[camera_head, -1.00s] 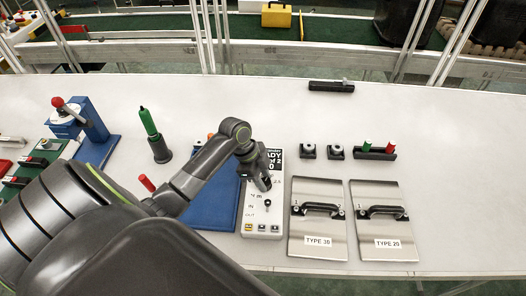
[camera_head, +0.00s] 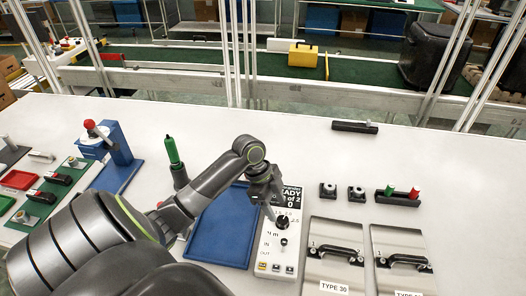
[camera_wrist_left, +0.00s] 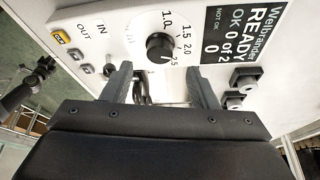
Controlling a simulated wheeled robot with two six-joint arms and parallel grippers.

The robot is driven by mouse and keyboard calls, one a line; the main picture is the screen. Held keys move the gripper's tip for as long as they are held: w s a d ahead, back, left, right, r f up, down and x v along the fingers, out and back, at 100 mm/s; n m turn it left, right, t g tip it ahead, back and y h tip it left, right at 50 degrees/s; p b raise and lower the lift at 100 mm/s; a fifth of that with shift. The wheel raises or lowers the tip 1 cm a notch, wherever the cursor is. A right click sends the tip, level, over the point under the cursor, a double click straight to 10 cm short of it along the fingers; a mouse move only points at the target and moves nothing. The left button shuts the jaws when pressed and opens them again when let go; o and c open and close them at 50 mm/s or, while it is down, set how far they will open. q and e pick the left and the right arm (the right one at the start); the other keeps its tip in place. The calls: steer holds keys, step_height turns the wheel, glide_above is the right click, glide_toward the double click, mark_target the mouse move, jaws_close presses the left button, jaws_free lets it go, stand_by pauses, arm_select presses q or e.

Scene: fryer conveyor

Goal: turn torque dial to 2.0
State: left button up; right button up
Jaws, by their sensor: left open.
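The white control box (camera_head: 268,256) carries a round black torque dial (camera_head: 283,222) with numbers printed around it. In the left wrist view the dial (camera_wrist_left: 159,47) shows close up, with 1.0, 1.5, 2.0 and 2.5 legible beside it; I cannot tell for certain which its pointer faces. My left gripper (camera_head: 272,203) reaches over the box just above the dial. In the left wrist view the open left gripper (camera_wrist_left: 159,70) has its fingers apart, with the dial between and beyond their tips, apparently not gripped. The right gripper is not seen.
The box's display (camera_wrist_left: 244,40) reads READY, OK 0 of 2. A small toggle lever (camera_head: 284,241) stands below the dial. A blue tray (camera_head: 215,240) lies left of the box, and handled plates (camera_head: 333,270) lie right. A green-topped tool (camera_head: 173,153) stands upright behind my arm.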

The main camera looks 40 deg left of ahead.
arm_select(q)
steer(key=b+v, duration=0.1)
steer(key=v, duration=1.1)
steer(key=shift+s+d, duration=0.1)
